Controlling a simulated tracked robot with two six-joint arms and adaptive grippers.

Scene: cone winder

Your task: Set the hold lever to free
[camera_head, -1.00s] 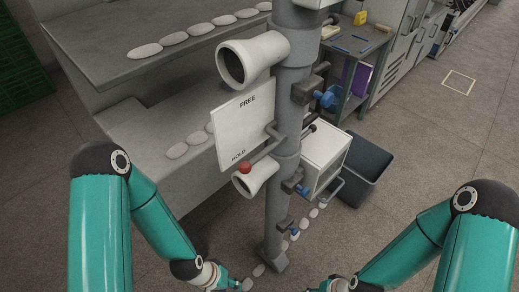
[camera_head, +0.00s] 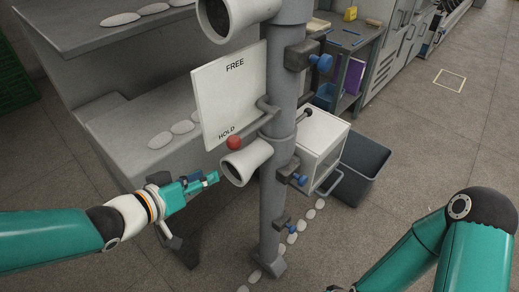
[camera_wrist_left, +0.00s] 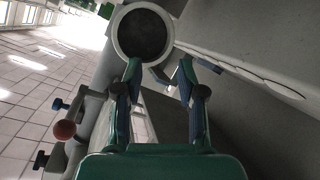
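The hold lever ends in a red ball knob (camera_head: 234,143), which sits by the word HOLD at the bottom of a white plate (camera_head: 228,95). FREE is printed at the top of that plate. In the left wrist view the red knob (camera_wrist_left: 64,129) shows at the left, outside the fingers. My left gripper (camera_head: 212,179) is below and left of the knob, apart from it. Its fingers (camera_wrist_left: 158,80) stand apart with nothing between them in the left wrist view. My right gripper is out of the head view; only its arm shows at the lower right.
A grey post (camera_head: 276,170) carries the plate, an upper cone (camera_head: 238,15), a lower cone (camera_head: 246,160) close under the knob, and blue-knobbed clamps (camera_head: 320,63). A white box (camera_head: 318,145) and a dark bin (camera_head: 362,170) stand right of the post. Grey shelves (camera_head: 110,120) are behind.

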